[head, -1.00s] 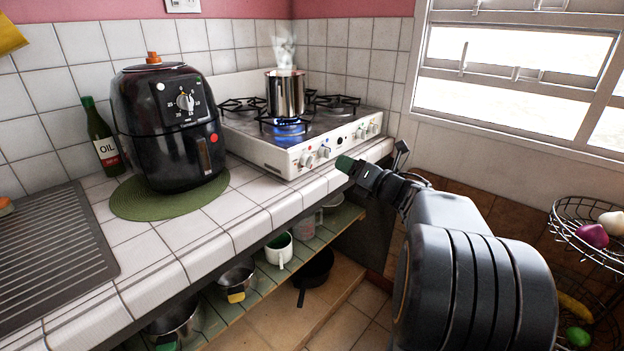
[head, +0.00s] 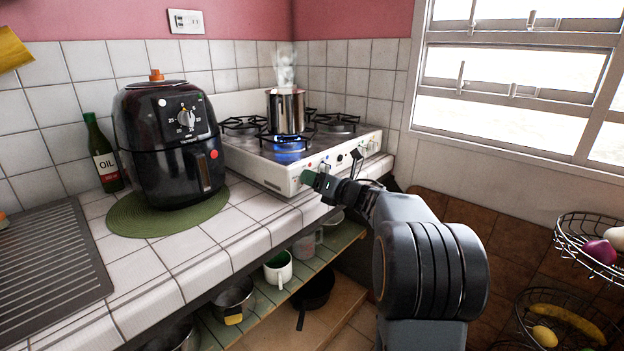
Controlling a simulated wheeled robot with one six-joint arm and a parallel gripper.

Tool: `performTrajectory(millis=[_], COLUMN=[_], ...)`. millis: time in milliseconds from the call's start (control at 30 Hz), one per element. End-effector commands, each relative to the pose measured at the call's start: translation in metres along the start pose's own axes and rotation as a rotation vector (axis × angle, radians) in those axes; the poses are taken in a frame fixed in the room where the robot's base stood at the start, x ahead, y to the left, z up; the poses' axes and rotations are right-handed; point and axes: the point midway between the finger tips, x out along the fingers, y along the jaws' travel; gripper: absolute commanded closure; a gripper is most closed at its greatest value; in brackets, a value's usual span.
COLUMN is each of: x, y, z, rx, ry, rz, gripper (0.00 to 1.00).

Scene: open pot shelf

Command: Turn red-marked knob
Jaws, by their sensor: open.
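The white stove (head: 262,172) stands on the tiled counter with a row of knobs along its front panel. The knobs are partly hidden behind my gripper, and small red marks show on the panel near them; I cannot tell which knob bears the red mark. My gripper (head: 332,168) is open and empty, just in front of the panel. Its green-tipped finger is at the left and its dark finger at the right. I cannot tell whether a finger touches a knob. A steaming metal pot (head: 286,110) sits over a lit blue burner flame (head: 289,157).
A black air fryer (head: 168,150) with its own dial stands on a green mat (head: 125,222) left of the stove. An oil bottle (head: 103,155) is beside it. Pans and a mug (head: 279,270) sit on the shelf below. Wire fruit baskets (head: 575,240) are at the right.

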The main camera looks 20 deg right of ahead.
Motion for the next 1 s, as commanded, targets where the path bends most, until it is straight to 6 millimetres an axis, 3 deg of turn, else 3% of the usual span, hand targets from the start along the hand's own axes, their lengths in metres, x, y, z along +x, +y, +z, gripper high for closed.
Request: performTrajectory(millis=[200, 500, 1000], x=[0.0119, 0.0131, 0.0129], y=[0.0002, 0.0003, 0.0003], z=[0.0, 0.0, 0.0], rx=[0.001, 0.001, 0.001], ry=[-0.001, -0.001, -0.001], rz=[0.001, 0.0, 0.0], gripper=[0.39, 0.39, 0.86])
